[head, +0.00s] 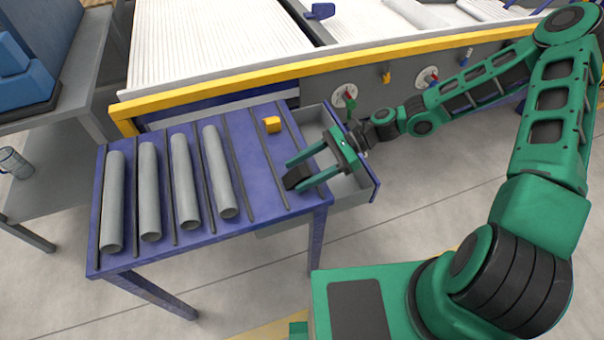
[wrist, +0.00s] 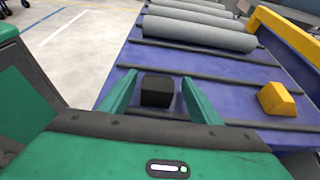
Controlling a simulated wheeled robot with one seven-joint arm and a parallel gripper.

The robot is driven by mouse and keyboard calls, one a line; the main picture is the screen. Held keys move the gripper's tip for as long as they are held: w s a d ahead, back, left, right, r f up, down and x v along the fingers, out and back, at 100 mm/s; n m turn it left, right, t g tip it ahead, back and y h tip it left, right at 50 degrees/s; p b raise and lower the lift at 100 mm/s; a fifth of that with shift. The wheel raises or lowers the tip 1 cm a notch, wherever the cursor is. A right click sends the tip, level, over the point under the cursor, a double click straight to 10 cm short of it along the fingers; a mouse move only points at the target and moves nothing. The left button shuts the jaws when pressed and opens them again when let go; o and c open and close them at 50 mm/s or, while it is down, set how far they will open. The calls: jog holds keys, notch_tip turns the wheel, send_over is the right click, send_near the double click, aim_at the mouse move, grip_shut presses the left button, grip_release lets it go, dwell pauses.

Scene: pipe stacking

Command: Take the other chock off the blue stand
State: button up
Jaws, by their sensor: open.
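The blue stand (head: 262,185) carries a dark chock (head: 297,178) near its front right corner and a yellow chock (head: 272,124) near its back edge. My gripper (head: 295,174) is open, low over the right end of the stand, with its fingers on either side of the dark chock. In the wrist view the dark chock (wrist: 158,92) sits between the two green fingers (wrist: 158,82), with a visible gap on each side. The yellow chock (wrist: 278,99) lies apart, to the right of the fingers. The dark chock's underside is hidden.
Several grey pipes (head: 222,172) lie in rows between dark strips on the stand's left part. An open grey drawer (head: 352,188) is under my gripper at the right. A yellow rail (head: 220,88) runs behind the stand. Floor in front is clear.

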jog(key=shift+a+f, duration=0.1)
jog(key=shift+a, duration=0.1)
jog(key=c, duration=1.2)
